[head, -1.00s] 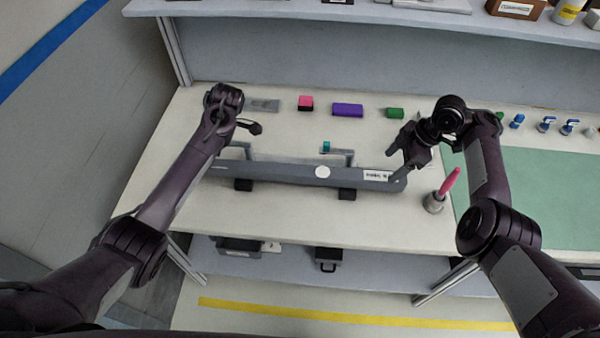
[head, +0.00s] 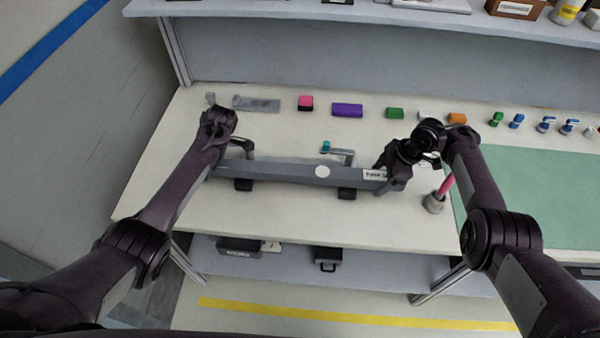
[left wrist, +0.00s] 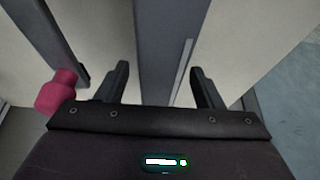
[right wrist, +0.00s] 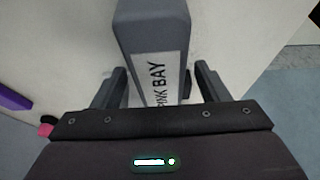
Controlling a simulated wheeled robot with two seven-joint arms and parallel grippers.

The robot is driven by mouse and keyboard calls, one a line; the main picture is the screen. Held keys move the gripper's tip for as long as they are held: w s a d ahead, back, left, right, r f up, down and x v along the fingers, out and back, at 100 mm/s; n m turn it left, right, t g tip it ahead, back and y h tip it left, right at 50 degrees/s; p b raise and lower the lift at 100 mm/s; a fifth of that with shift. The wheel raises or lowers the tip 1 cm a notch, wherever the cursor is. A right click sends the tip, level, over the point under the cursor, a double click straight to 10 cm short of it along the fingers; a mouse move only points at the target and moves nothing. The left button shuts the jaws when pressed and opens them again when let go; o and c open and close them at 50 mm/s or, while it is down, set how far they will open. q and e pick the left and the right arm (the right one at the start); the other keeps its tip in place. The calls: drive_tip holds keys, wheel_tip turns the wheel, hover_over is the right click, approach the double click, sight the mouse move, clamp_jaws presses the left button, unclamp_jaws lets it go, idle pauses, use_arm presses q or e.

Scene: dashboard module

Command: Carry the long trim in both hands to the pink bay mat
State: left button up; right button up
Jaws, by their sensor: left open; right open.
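The long trim (head: 275,172) is a grey bar with a white round sticker and a label at its right end. It lies level on two dark supports (head: 346,193) on the bench. My left gripper (left wrist: 163,85) is open, with its fingers on either side of the trim (left wrist: 163,45) near its left end. My right gripper (right wrist: 162,82) is open, with its fingers on either side of the trim's right end (right wrist: 148,25), where the label reads "PINK BAY". In the head view my arms hide parts of both ends. No pink mat is in view.
A green mat (head: 550,195) covers the bench's right side. Pink, purple (head: 347,110) and green blocks line the back. A shelf (head: 380,12) runs above. The bench front is clear.

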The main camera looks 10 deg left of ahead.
use_arm(q)
drive_tip(key=shift+c, duration=0.3)
use_arm(e)
drive_tip(key=shift+c, duration=0.2)
use_arm(q)
clamp_jaws()
use_arm(e)
drive_tip(key=c, duration=1.3)
drive_tip(key=shift+c, duration=0.2)
use_arm(q)
drive_tip(key=shift+w+r, duration=0.1)
use_arm(e)
drive_tip(key=shift+w+r, duration=0.1)
